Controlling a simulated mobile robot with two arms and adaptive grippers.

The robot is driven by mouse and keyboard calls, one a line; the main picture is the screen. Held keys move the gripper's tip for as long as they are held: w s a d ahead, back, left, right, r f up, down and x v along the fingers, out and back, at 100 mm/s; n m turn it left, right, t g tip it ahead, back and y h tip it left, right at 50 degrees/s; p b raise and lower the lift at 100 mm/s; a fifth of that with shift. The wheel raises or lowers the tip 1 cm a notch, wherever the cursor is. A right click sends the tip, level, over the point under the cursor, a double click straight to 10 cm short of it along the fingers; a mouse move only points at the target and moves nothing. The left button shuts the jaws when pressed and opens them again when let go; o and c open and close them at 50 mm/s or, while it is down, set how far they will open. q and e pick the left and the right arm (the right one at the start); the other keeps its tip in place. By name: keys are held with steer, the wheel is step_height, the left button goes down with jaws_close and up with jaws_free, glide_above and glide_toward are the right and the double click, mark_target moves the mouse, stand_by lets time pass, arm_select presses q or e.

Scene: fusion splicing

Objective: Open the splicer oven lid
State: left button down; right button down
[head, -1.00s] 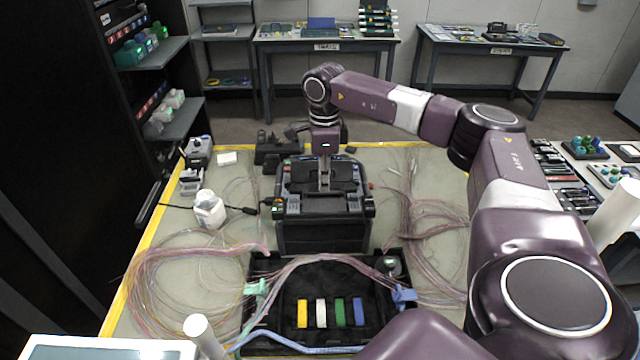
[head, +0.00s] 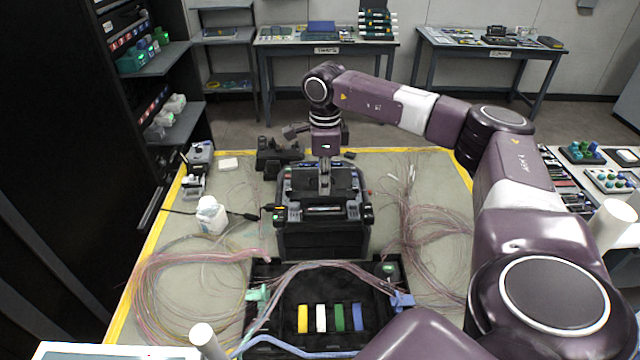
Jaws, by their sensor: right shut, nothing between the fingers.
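The fusion splicer (head: 322,238) is a dark box in the middle of the work table, with small coloured buttons on its top edges. Its oven lid seems to be on the top, but I cannot tell its exact state because my gripper covers part of it. My right gripper (head: 324,188) points straight down onto the top of the splicer, near its middle. It is shut with nothing held, and its fingertips are at or just above the top surface; contact cannot be told. My left gripper is not in view.
A black tray (head: 262,341) with coloured blocks stands in front of the splicer. Loose fibre coils lie left (head: 165,290) and right (head: 435,240) of it. A white bottle (head: 210,214) stands to the left. A black device (head: 277,155) sits behind the splicer.

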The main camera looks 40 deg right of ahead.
steer(key=r+p, duration=0.1)
steer(key=s+r+p, duration=0.1)
steer(key=r, duration=0.1)
steer(key=a+r+p, duration=0.1)
steer(key=r, duration=0.1)
steer(key=shift+s+a, duration=0.1)
steer(key=shift+s, duration=0.15)
stand_by(1.0)
